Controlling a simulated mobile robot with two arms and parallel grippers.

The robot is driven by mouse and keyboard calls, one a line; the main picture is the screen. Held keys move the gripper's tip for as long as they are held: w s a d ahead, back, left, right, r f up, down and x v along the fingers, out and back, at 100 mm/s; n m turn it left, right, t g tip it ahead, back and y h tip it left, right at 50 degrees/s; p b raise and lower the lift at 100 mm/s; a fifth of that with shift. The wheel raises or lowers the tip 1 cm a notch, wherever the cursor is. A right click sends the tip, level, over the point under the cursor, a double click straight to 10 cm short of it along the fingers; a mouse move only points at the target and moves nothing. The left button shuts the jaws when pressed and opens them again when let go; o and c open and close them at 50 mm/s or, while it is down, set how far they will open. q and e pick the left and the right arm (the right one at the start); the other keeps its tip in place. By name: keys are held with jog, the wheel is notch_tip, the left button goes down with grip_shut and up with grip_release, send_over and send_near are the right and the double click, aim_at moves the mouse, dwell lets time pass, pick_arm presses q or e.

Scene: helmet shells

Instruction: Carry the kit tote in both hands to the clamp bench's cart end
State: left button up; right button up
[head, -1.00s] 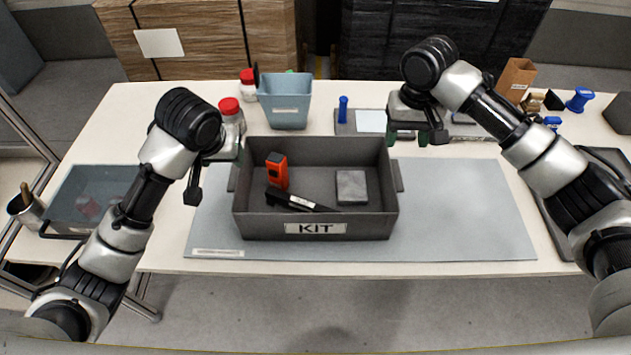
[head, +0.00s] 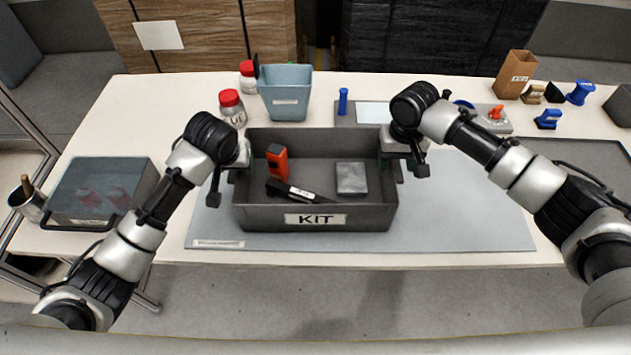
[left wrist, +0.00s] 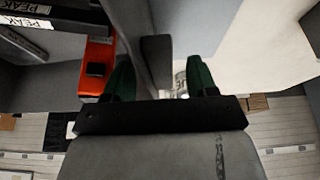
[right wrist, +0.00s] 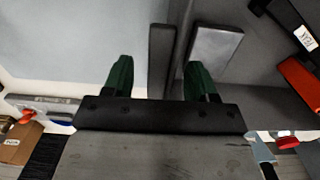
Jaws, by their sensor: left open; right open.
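The grey kit tote (head: 262,217), labelled KIT, stands on the blue-grey mat on the bench. It holds an orange tool (head: 277,162), a black labelled tool (head: 290,192) and a grey block (head: 351,178). My left gripper (head: 240,166) is at the tote's left side. In the left wrist view its green fingers (left wrist: 160,80) are open, with the left handle (left wrist: 157,62) between them. My right gripper (head: 391,160) is at the right side. In the right wrist view its green fingers (right wrist: 159,80) are open around the right handle (right wrist: 161,55).
A blue bin (head: 286,95) and red-capped jars (head: 232,108) stand close behind the tote. A lidded clear box (head: 105,188) and a metal cup (head: 30,198) are at left. Blue tools (head: 547,119) and a brown box (head: 515,75) are at back right. The mat (head: 470,215) is clear right of the tote.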

pick_arm(q)
jog(key=shift+f, duration=0.2)
pick_arm(e)
jog(key=shift+f, duration=0.25)
pick_arm(q)
grip_shut()
pick_arm(e)
grip_shut()
pick_arm(q)
jog(key=shift+w+r, duration=0.1)
jog(key=shift+r, duration=0.05)
pick_arm(e)
jog(key=shift+r, duration=0.15)
